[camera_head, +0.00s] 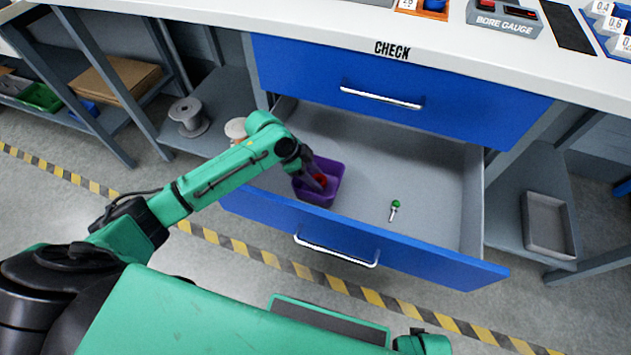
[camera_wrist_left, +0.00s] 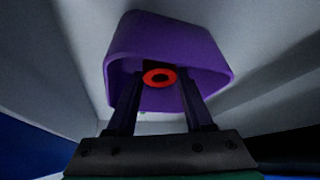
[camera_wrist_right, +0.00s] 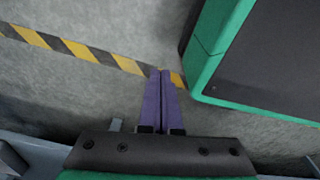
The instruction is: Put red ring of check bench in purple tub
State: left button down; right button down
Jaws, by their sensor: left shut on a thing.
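The purple tub (camera_head: 314,198) stands in the open lower drawer of the check bench, near the drawer's left end; it also shows in the left wrist view (camera_wrist_left: 185,42). My left gripper (camera_head: 317,181) reaches down into the tub from the left. It is shut on the red ring (camera_head: 321,179), which shows between its fingers in the left wrist view (camera_wrist_left: 149,77) against the tub's inside. Whether the ring touches the tub floor I cannot tell. My right gripper (camera_wrist_right: 161,73) is shut and empty over the floor, away from the drawer.
A green-tipped pin (camera_head: 395,206) lies in the drawer (camera_head: 430,165), right of the tub. The closed upper blue drawer (camera_head: 400,85) is above. A spool (camera_head: 188,118) stands on the left shelf and a grey tray (camera_head: 548,225) on the right one. The drawer's right part is mostly clear.

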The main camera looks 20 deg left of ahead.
pick_arm(q)
jog(key=shift+f, duration=0.9)
pick_arm(e)
jog(key=shift+w+r, duration=0.15)
jog(key=shift+w, duration=0.15)
pick_arm(q)
jog(key=c, duration=0.6)
grip_release()
jog(key=shift+r, duration=0.25)
jog(key=p+v, duration=0.2)
jog(key=v, duration=0.9)
jog(key=shift+s+a+r+p, duration=0.1)
jog(key=shift+a+r+p, duration=0.05)
jog(key=shift+r+p, duration=0.15)
pick_arm(e)
jog(key=s, duration=0.1)
jog(key=s+f, duration=0.1)
jog(key=s, duration=0.1)
jog(key=s+d, duration=0.1)
jog(key=s, duration=0.1)
jog(key=shift+s+f, duration=0.1)
jog(key=shift+f, duration=0.05)
